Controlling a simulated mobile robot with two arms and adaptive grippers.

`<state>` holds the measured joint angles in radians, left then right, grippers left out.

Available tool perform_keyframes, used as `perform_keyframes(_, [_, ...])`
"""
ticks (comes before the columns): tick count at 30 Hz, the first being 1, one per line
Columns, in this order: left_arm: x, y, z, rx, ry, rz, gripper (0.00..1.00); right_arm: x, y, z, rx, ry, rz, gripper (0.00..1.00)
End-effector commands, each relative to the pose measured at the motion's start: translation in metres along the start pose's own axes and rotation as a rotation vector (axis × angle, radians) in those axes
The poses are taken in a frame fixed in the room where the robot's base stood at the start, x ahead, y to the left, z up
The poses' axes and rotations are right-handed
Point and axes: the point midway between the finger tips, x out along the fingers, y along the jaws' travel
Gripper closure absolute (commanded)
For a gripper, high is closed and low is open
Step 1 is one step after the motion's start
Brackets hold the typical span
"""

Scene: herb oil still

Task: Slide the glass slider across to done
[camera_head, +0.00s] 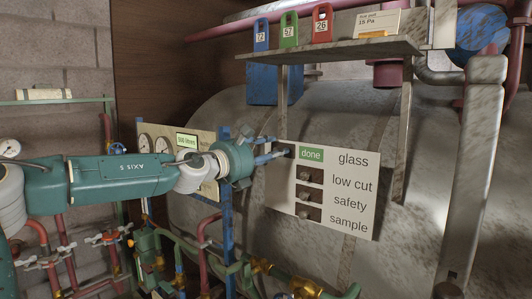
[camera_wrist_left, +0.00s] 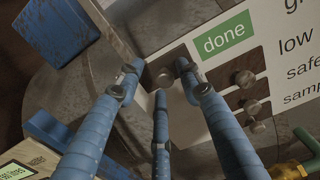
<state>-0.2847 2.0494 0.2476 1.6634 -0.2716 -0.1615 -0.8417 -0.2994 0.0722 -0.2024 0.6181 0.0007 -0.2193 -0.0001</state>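The white slider board (camera_head: 345,222) has four rows: glass, low cut, safety and sample. In the top row, glass, a green done label (camera_head: 311,155) shows uncovered. The glass slider's round knob (camera_wrist_left: 163,73) is at the left end of its row, left of the label. My left gripper (camera_head: 279,149) is at that left end. In the left wrist view, its blue fingers (camera_wrist_left: 160,78) stand apart around the glass knob, with gaps visible; contact cannot be told. My right gripper is not in view.
The low cut knob (camera_head: 306,177), safety knob (camera_head: 304,195) and sample knob (camera_head: 304,214) sit close below. A shelf (camera_head: 345,50) with blue, green and red padlocks is above. A large tank (camera_head: 420,215) is behind; pipes and valves lie below.

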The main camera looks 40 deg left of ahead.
Motion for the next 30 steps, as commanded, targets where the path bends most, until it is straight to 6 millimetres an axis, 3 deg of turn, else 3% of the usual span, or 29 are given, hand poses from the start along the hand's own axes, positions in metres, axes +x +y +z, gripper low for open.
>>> perform_keyframes(5, [-0.012,0.000,0.001,0.000,-0.002,-0.001,0.63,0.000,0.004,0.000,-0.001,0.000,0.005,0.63])
perform_keyframes(24, [-0.096,0.002,0.002,-0.001,-0.006,0.002,0.63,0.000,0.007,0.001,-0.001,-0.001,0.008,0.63])
perform_keyframes(30, [-0.114,0.003,0.002,0.000,-0.004,0.003,0.63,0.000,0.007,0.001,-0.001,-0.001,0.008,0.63])
